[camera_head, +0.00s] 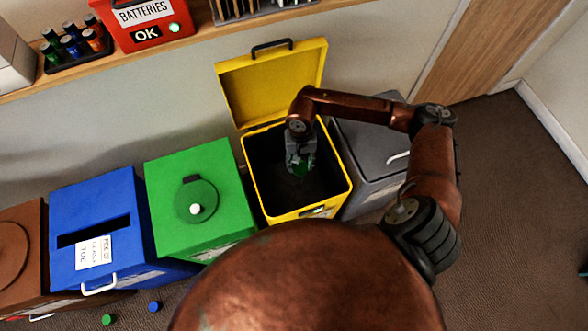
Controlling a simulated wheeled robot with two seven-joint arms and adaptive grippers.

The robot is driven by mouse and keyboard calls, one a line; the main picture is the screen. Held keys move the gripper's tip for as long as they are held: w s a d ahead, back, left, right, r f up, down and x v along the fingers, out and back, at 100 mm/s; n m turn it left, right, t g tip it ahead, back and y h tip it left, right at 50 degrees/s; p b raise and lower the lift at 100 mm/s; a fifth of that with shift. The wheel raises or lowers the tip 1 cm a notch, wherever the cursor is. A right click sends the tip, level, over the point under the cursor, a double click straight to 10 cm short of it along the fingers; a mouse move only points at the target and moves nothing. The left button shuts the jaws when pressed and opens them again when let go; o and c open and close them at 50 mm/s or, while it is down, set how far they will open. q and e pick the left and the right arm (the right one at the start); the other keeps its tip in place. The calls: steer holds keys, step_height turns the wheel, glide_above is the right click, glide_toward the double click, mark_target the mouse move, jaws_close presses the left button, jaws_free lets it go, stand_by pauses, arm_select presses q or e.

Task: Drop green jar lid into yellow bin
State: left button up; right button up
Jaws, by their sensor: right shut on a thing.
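The yellow bin (248,183) stands against the wall with its yellow lid (272,84) swung up and back, so its dark inside shows. My right gripper (300,166) points down over the bin's opening and is shut on the green jar lid (301,170). Only a small part of the green jar lid shows between the fingers. I cannot tell how far above or inside the rim it is held. My left gripper is not in view.
A closed green bin (165,177), a blue slotted bin (85,203) and a brown bin (28,215) stand to the left. A grey bin (376,150) stands right, partly behind my arm. A small green thing (108,320) and a blue one (154,307) lie on the floor.

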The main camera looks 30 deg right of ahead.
steer(key=o, duration=0.9)
steer(key=r, duration=0.4)
steer(key=w+r, duration=0.1)
steer(key=r, duration=0.7)
steer(key=shift+w+d, duration=0.15)
steer(key=shift+d, duration=0.2)
steer(key=shift+f, duration=0.1)
